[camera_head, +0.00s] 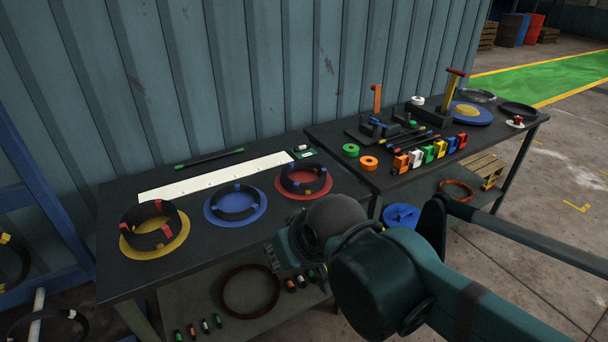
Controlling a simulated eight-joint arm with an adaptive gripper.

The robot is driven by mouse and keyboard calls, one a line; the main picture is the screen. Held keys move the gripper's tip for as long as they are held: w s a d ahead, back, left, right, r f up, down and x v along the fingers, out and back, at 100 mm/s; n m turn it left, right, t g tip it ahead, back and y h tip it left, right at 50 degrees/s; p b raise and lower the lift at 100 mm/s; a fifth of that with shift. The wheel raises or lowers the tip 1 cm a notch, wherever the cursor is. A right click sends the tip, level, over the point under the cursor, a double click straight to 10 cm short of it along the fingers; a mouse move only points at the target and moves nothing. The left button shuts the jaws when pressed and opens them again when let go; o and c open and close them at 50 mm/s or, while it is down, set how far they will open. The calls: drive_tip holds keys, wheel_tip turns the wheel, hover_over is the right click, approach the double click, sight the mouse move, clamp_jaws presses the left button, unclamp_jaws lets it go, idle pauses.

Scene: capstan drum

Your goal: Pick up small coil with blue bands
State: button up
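A black coil with blue bands (217,205) lies flat on a blue disc (236,222) in the middle of the left table. It is lower than the coil to its left. My gripper (275,252) shows only in part, at the end of my teal arm near the table's front edge. It is to the right of and nearer than the blue-banded coil, apart from it. My wrist covers most of the gripper, so I cannot see whether the fingers are open or shut.
A taller red-banded coil (134,240) on a yellow disc stands left. Another coil (292,186) on a red disc stands right. A white strip (215,177) lies behind. The right table (440,172) holds coloured blocks and tools. A brown ring (226,290) lies on the lower shelf.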

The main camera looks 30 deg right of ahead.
drive_tip(key=w+d+r+m+g+p, duration=0.1)
drive_tip(key=w+d+r+m+p, duration=0.25)
drive_tip(key=w, duration=0.45)
drive_tip(key=w+d+r+m+g+p, duration=0.1)
drive_tip(key=w+d+r+m+p, duration=0.25)
drive_tip(key=w, duration=0.45)
drive_tip(key=w+d+r+m+g+p, duration=0.25)
drive_tip(key=w+r+p, duration=0.25)
drive_tip(key=w, duration=0.3)
drive_tip(key=w+d+f+m+g+p, duration=0.1)
drive_tip(key=w+d+f+m+p, duration=0.2)
drive_tip(key=w+d+f, duration=0.1)
drive_tip(key=w+d+f+m+p, duration=0.3)
drive_tip(key=w+d+f+p, duration=0.1)
drive_tip(key=w+d, duration=0.3)
drive_tip(key=w+d+f+m+g+p, duration=0.1)
drive_tip(key=w+d+f+m+p, duration=0.2)
drive_tip(key=w+d, duration=0.3)
drive_tip(key=shift+w+d+f+g+p, duration=0.1)
drive_tip(key=shift+w+f+g+p, duration=0.2)
drive_tip(key=shift+w, duration=0.45)
drive_tip(key=shift+w+d+f+g+p, duration=0.1)
drive_tip(key=shift+w+f+p, duration=0.25)
drive_tip(key=shift+w, duration=0.35)
drive_tip(key=shift+f, duration=0.15)
